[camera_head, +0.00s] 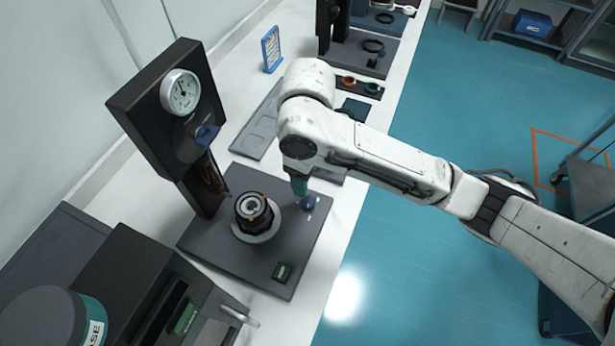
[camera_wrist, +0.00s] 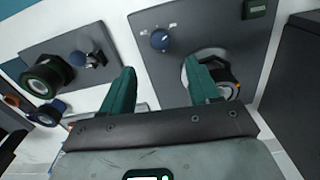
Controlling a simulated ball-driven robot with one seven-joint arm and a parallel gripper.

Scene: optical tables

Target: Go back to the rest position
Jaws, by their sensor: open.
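My gripper shows in the wrist view (camera_wrist: 162,90) with its two green fingers spread apart and nothing between them. In the head view my white arm reaches in from the right, and a green finger (camera_head: 298,184) points down over the back right part of a grey base plate. A black and silver round part (camera_head: 253,212) sits on a light disc on that plate, to the left of my gripper. A blue knob (camera_head: 309,203) is just below the finger; it also shows in the wrist view (camera_wrist: 160,40), beyond the fingers. The arm hides part of the bench.
A black stand with a dial gauge (camera_head: 181,92) rises at the plate's left. A dark machine (camera_head: 150,290) fills the front left. Open blue floor (camera_head: 440,110) lies right.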

